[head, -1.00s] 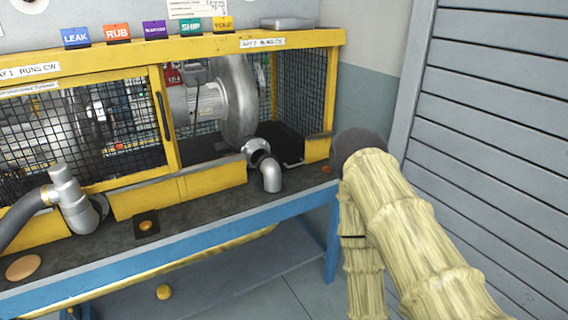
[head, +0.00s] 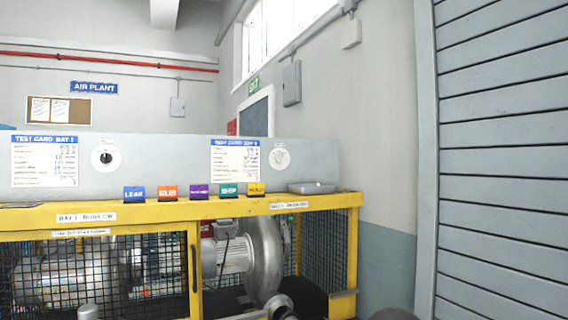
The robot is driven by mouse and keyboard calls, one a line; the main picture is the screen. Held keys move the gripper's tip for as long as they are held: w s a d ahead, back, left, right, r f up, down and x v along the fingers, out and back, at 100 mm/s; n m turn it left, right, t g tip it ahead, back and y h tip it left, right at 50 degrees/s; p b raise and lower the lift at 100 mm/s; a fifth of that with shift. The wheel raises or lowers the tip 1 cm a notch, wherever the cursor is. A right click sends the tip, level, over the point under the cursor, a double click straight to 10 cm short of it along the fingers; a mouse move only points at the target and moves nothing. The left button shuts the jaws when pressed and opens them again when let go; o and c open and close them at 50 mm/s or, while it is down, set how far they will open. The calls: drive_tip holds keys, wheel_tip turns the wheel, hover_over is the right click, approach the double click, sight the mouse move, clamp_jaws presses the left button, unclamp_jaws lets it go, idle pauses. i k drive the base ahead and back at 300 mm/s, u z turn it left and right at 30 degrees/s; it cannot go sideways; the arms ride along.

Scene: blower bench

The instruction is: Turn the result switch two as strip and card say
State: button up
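Result switch two (head: 279,156) is a round pale dial on the grey back panel, right of the bay 2 test card (head: 236,160). Its pointer is too small to read. The card has a blue header and several printed lines, too blurred to read fully. A white strip (head: 289,205) on the yellow frame below carries small print that I cannot read surely. The bay 1 switch (head: 104,156) has a black knob on a white disc, beside the bay 1 test card (head: 45,161). My gripper is not in view; only a dark edge of my arm shows at the bottom.
Coloured tags, including LEAK (head: 134,193), RUB (head: 168,192) and SHIP (head: 228,190), stand along the yellow frame's top. A grey tray (head: 311,188) sits at its right end. The blower (head: 263,259) is behind the open bay front. A slatted grey panel (head: 500,160) stands close on the right.

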sight(279, 158)
drive_tip(key=k, duration=1)
drive_tip(key=u, duration=0.65)
drive_tip(key=i, duration=1.75)
drive_tip(key=z, duration=0.55)
